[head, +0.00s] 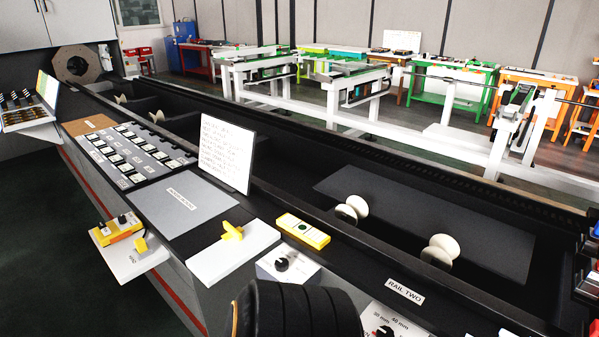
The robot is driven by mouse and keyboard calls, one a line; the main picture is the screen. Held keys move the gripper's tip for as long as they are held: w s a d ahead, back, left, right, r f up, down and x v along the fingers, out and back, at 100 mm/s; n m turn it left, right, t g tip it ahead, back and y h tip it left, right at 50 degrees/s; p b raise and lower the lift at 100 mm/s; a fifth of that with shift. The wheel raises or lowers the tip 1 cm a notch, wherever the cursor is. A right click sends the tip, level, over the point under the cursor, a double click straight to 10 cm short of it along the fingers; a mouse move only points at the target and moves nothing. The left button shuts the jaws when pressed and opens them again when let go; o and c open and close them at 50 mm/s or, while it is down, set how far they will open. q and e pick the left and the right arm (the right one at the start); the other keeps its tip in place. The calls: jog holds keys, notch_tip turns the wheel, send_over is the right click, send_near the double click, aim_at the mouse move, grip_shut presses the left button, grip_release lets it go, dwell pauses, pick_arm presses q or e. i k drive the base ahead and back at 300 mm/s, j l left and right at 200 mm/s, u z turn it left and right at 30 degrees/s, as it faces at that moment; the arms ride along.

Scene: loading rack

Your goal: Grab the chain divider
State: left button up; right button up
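I cannot tell for certain which thing is the chain divider, as no readable label names it. A small yellow T-shaped piece (232,231) stands on a white plate (213,262) at the front edge of the rack. A yellow box with black knobs (118,229) lies on a white shelf (133,267) to its left, with a small yellow piece (140,245) beside it. A flat yellow block with a green spot (302,231) lies right of the T-shaped piece. Neither of my grippers shows. A dark ribbed part, probably of my arm, covers the bottom middle.
A white sign (227,153) stands upright behind a grey panel (180,205). Cream rollers (440,250) sit in the dark trough on the right. A side shelf (28,115) is at far left. Dark floor is free at lower left.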

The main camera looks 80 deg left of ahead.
aim_at(232, 231)
jog(key=u, duration=3.15)
jog(key=i+l+u, duration=0.25)
jog(key=i, duration=0.2)
jog(key=i+l+u, duration=0.3)
jog(key=i+j, duration=0.1)
